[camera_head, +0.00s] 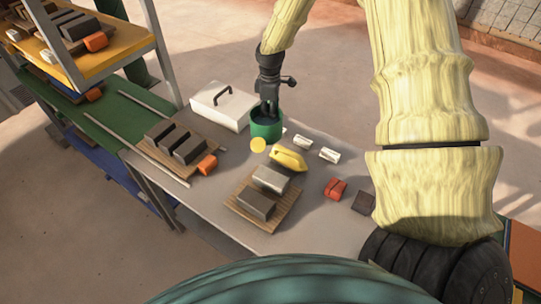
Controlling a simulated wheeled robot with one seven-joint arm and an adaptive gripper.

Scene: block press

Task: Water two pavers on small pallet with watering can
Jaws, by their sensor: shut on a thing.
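The small wooden pallet (287,210) lies on the grey table. It bears two grey pavers, a lighter-topped far paver (271,178) and a darker near paver (257,203). A green round vessel with a dark inside, which looks like the watering can (265,132), stands or hangs at the table's back part, beyond the pallet. A yellow disc (258,145) shows at its near side, perhaps its spout end. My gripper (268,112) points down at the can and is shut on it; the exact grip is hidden. I cannot tell whether the can touches the table.
A yellow object (288,158) lies between can and pallet. A larger pallet (150,151) with several dark pavers is at left. White pieces (329,155) and a red block (335,189) lie at right.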

